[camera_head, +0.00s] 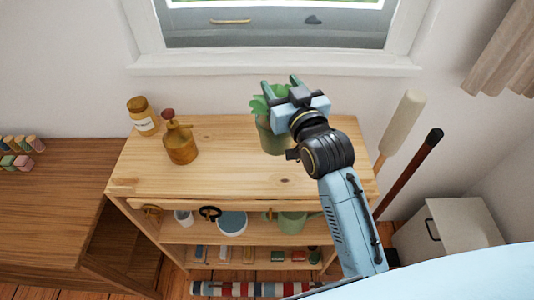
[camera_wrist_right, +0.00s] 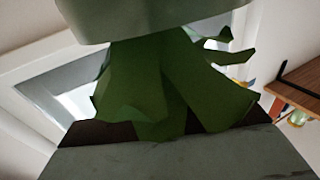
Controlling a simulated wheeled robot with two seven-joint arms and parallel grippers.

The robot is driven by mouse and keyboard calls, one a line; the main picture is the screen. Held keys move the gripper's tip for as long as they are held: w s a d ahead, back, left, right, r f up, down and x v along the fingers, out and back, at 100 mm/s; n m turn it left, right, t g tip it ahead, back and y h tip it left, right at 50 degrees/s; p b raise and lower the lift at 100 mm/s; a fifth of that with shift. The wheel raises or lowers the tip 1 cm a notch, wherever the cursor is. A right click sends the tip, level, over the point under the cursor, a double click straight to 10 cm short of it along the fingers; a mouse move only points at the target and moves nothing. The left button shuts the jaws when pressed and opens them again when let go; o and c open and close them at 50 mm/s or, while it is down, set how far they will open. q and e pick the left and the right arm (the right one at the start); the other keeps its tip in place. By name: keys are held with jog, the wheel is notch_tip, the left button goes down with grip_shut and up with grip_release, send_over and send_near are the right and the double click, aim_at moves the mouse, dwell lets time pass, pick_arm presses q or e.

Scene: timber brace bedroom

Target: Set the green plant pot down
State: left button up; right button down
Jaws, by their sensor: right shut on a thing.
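The green plant pot (camera_head: 272,140), with bright green leaves, is over the right part of the wooden shelf unit's top (camera_head: 225,165). My right gripper (camera_head: 281,87) is at the plant, shut on the pot; the wrist partly covers the pot's right side. The pot looks upright. I cannot tell whether its base touches the wood. In the right wrist view, the leaves (camera_wrist_right: 170,90) fill the middle, with dark soil and the pot's wall (camera_wrist_right: 180,162) below them. My left gripper is not in view.
A brown spray bottle (camera_head: 181,148) and a labelled amber jar (camera_head: 143,116) stand at the top's left. The middle and front are clear. Lower shelves hold a green watering can (camera_head: 292,222) and a blue-topped pot (camera_head: 232,222). Long-handled tools (camera_head: 405,125) lean at right.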

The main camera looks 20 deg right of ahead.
aim_at(288, 134)
jog(key=w+a+r, duration=0.1)
jog(key=w+r, duration=0.2)
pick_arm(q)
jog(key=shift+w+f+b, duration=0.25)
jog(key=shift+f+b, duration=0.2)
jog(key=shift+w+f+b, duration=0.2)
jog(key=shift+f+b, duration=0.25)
pick_arm(e)
notch_tip(288, 134, down, 10)
jog(key=shift+w+a+y, duration=0.2)
jog(key=shift+a+y, duration=0.05)
jog(key=shift+y, duration=0.05)
jog(key=c, duration=0.6)
grip_release()
jog(key=shift+f, duration=0.25)
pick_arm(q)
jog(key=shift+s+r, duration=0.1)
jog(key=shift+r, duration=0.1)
pick_arm(e)
jog(key=s, duration=0.4)
jog(key=s+d, duration=0.1)
jog(key=s, duration=0.7)
jog(key=shift+d+r, duration=0.15)
